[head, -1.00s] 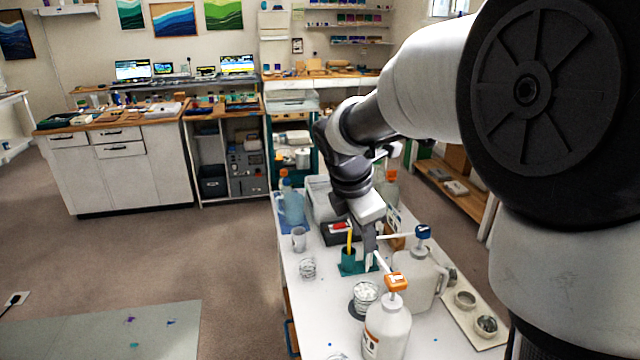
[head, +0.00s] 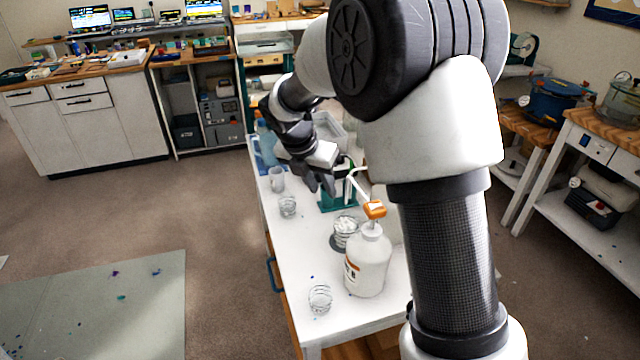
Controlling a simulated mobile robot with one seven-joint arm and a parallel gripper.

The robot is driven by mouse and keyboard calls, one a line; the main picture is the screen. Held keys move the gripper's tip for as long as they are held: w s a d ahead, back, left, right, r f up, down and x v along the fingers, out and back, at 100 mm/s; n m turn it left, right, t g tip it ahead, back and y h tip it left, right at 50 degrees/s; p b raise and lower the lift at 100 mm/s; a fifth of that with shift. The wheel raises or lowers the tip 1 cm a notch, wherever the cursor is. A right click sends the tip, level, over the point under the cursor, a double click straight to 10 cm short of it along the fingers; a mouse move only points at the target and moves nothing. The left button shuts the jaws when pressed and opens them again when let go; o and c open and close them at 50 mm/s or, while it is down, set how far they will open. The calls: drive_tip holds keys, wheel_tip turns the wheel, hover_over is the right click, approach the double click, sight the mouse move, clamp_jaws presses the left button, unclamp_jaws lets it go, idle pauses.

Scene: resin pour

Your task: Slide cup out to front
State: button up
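My gripper (head: 320,182) points down over the white table, at the front-left of a teal stand (head: 337,203); its fingers are small and dark, and I cannot tell how far apart they are. Several cups stand on the table, and which one the task means is not clear. A cup with white contents (head: 346,229) sits on a dark round base behind the white bottle. A clear ribbed cup (head: 288,206) stands left of the gripper, and a pale cup (head: 276,179) is behind it. Another clear cup (head: 320,298) is near the table's front. My arm hides the table's right side.
A white pump bottle (head: 368,262) with an orange top stands close in front of the cup with white contents. A blue-tinted jug (head: 266,145) and a clear bin (head: 328,127) are at the back. The table's front-left surface (head: 292,262) is mostly clear.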

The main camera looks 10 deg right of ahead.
sight(338, 223)
drive_tip(key=b+x, duration=0.1)
drive_tip(key=x, duration=1.5)
drive_tip(key=shift+w+f+b, duration=0.1)
drive_tip(key=shift+f+b, duration=0.2)
drive_tip(key=shift+b, duration=0.05)
clamp_jaws()
